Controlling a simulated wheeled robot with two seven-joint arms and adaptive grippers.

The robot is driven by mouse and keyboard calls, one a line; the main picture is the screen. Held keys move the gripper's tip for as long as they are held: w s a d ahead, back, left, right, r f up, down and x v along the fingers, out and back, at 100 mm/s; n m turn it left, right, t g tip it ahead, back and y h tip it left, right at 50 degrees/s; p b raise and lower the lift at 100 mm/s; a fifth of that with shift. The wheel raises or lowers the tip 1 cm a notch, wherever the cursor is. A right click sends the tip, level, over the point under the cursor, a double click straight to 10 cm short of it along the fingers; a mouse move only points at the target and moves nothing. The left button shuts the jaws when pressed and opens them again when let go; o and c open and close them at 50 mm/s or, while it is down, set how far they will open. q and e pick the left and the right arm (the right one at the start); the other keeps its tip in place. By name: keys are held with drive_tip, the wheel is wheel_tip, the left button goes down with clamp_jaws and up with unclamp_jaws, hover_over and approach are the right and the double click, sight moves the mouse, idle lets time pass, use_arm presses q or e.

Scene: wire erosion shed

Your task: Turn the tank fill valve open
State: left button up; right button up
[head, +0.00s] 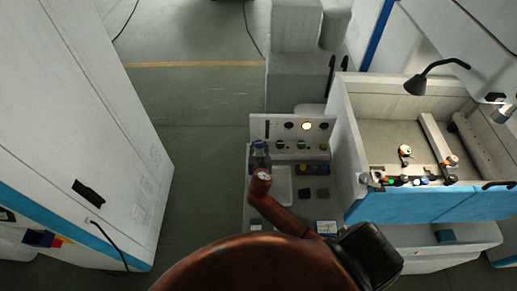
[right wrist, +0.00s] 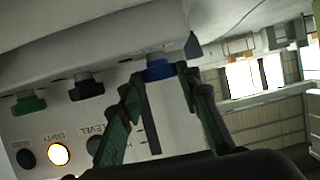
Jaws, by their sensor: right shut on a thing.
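The valve handle (right wrist: 158,70) is a blue knob on the white control panel, seen in the right wrist view between my fingertips. My right gripper (right wrist: 160,84) is shut on this blue knob, one finger on each side. My left gripper is not in view.
On the panel, a lamp (right wrist: 58,154) labelled EMPTY glows yellow-white. A black knob (right wrist: 85,88) and a green knob (right wrist: 28,102) sit beside the blue one. A work tank (head: 470,210) stands right of the panel. A tall cabinet (head: 90,130) is at left; floor between is clear.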

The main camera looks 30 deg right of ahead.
drive_tip(key=shift+s+d+r+n+t+y+p, duration=0.1)
drive_tip(key=shift+d+n+t+y+p, duration=0.15)
drive_tip(key=shift+n+y, duration=0.25)
drive_tip(key=shift+s+d+n+t+y+p, duration=0.15)
drive_tip(key=shift+n+t+y, duration=0.1)
drive_tip(key=shift+n+y, duration=0.2)
drive_tip(key=n+y+p, duration=0.3)
drive_tip(key=y, duration=0.1)
drive_tip(key=shift+w+d+r+t, duration=0.1)
drive_tip(key=shift+d+r+t, duration=0.05)
drive_tip(key=shift+d+t, duration=0.2)
drive_tip(key=shift+d+n+y+p, duration=0.15)
drive_tip(key=shift+n+y+p, duration=0.7)
drive_tip(key=shift+n+y, duration=0.25)
drive_tip(key=shift+d+f+n+y, duration=0.1)
drive_tip(key=shift+f+n+y, duration=0.1)
drive_tip(key=shift+n+y, duration=0.3)
drive_tip(key=shift+p, duration=0.3)
drive_tip(key=o, duration=1.2)
drive_tip(key=shift+w+f+y, duration=0.1)
drive_tip(key=shift+y, duration=0.15)
drive_tip(key=shift+c, duration=0.2)
